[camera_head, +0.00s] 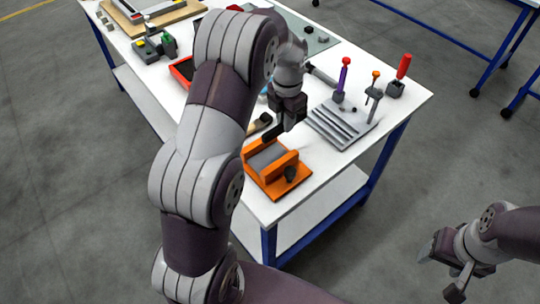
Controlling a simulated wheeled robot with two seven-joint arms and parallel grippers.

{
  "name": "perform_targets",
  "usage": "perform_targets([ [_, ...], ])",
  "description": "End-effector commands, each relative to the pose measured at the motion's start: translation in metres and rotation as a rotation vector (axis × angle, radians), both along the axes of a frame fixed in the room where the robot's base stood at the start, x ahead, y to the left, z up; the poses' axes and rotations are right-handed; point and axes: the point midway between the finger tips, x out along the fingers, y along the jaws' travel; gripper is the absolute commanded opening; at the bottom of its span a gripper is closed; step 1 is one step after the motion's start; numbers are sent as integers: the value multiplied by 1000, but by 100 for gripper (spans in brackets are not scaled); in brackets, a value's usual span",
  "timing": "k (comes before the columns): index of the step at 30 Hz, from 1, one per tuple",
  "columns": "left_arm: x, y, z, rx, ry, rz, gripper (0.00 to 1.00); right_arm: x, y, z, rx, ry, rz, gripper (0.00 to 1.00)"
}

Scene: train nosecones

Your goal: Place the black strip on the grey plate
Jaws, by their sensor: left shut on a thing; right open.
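My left gripper (280,122) is over the white table, just above and behind the orange fixture. It is shut on a small dark piece (271,134) that may be the black strip; its outline is hard to tell from the black fingers. A grey ribbed plate (335,128) lies flat on the table to the right of this gripper. A flat grey-green plate (321,42) lies farther back, partly hidden by my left arm. I cannot tell which is the task's grey plate. My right gripper (441,274) is open and empty, off the table at lower right.
The orange fixture (293,188) with a grey block stands at the table's near corner. Upright tools with purple (345,72), orange and red (404,66) handles stand at the right. A red tray (180,72) is partly behind my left arm. The white table (392,117) has bare room near its right edge.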

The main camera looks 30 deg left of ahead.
Motion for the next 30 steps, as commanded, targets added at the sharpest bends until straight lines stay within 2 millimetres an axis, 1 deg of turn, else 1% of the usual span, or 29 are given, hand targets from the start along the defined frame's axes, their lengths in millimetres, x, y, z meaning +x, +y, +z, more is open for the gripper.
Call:
perform_targets([
  [1, -16, 4, -1, -1, 7, 1, 0, 1, 0, 11, 0, -4, 0, 61],
  [3, -33, 10, -13, -1, 6, 2, 0, 2, 0, 14, 0, -6, 0, 61],
  [6, -49, 15, -24, -1, 4, 0, 0, 2, 0, 16, 0, -5, 0, 61],
  [8, -54, 17, -28, 0, 2, 0, 0, 2, 0, 17, 0, -5, 0, 61],
  [11, -58, 17, -43, -1, 7, -2, 0, 2, 0, 20, 0, -5, 0, 61],
  [12, -58, 17, -51, -1, 6, -2, 0, 1, 0, 21, 0, -5, 0, 61],
  [15, -57, 17, -67, 0, 4, -2, 0, 1, 0, 23, 0, -5, 0, 61],
  [18, -57, 17, -71, -1, 1, -2, 0, 1, 0, 23, 0, -5, 0, 61],
  [26, -56, 17, -74, -1, 1, -2, 0, 1, 0, 20, 0, -5, 0, 61],
  [27, -56, 17, -75, -1, 1, -2, 19, 1, 0, 20, 0, -5, 0, 61],
  [29, -56, 17, -74, -1, 1, -2, 39, 1, 0, 21, 0, -5, 0, 61],
  [30, -56, 17, -74, -1, 1, -2, 42, 1, 0, 21, 0, -5, 0, 61],
])
